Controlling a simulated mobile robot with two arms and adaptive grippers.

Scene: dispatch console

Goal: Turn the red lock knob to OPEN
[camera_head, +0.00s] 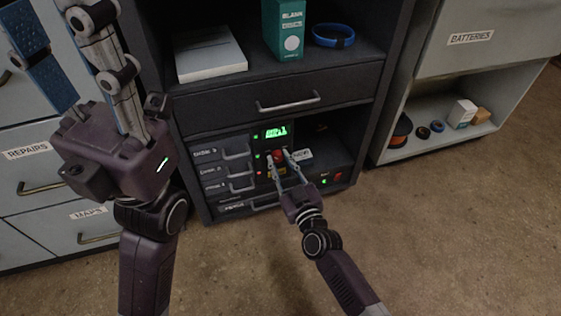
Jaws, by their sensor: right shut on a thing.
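The red lock knob (278,155) is a small red part on the dark console panel (330,150), below a green-lit display (276,131). My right gripper (280,159) reaches up from the lower right, with its fingers on either side of the knob, shut on it. The fingers partly cover the knob, and its markings are too small to read, so its turn angle cannot be told. My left gripper (58,22) is large at the upper left, away from the console. Its fingers point up and stand apart, with nothing seen between them.
Several small drawers with handles (236,153) sit left of the knob. A wide drawer (350,85) is above. A grey cabinet (480,55) stands right. Floor (440,240) is clear.

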